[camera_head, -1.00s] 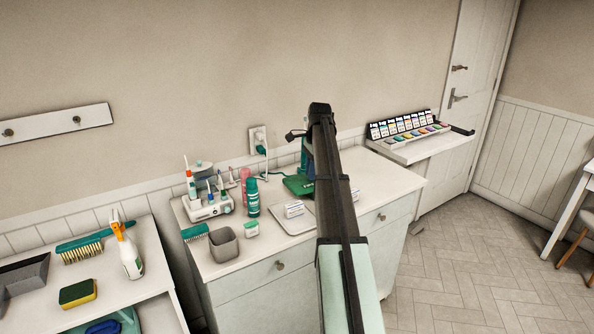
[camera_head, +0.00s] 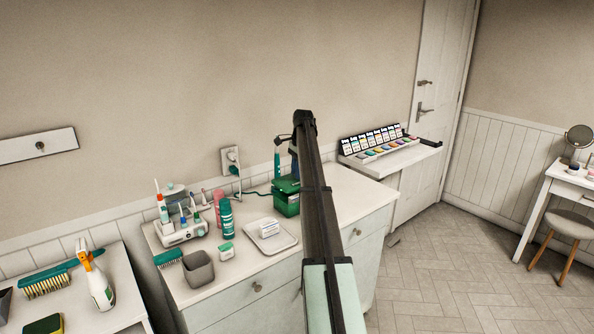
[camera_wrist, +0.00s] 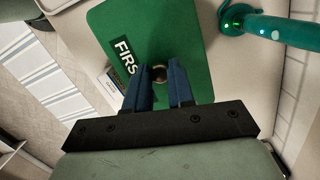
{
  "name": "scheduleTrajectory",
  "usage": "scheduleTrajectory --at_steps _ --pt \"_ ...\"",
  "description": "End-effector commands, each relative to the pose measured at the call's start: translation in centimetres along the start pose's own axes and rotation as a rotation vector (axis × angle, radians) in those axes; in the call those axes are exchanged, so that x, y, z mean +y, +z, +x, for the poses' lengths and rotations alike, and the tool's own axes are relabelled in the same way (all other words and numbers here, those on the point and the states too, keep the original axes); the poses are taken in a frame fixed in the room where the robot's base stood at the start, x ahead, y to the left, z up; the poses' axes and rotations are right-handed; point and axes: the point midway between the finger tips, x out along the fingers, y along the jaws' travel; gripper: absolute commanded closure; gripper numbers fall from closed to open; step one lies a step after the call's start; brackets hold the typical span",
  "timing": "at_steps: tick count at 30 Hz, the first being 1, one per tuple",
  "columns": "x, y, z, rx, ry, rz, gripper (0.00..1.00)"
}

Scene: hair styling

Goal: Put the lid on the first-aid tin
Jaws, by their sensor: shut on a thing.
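The green lid (camera_wrist: 190,35) has white lettering starting "FIRS" and a round metal knob (camera_wrist: 159,72). My gripper (camera_wrist: 160,76) is shut on this knob in the wrist view, its blue fingers on both sides. In the head view the lid (camera_head: 285,184) is at the top of the green first-aid tin (camera_head: 286,205), at the back of the white cabinet. I cannot tell whether the lid is fully seated. My arm hides the tin's right side and most of the gripper there.
A teal handheld device (camera_wrist: 265,27) is close to the lid's right edge. A tray (camera_head: 272,242) with a white pack (camera_head: 268,229) lies in front of the tin. Bottles (camera_head: 226,218) and a grey cup (camera_head: 198,269) stand left. The cabinet's right part is clear.

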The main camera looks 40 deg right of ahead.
Motion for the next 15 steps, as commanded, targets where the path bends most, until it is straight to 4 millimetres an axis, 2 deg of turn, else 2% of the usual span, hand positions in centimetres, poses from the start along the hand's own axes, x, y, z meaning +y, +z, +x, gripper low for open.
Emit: scheduleTrajectory --at_steps 15 --pt "0.1 -0.4 3.8 0.000 0.000 0.000 1.00"
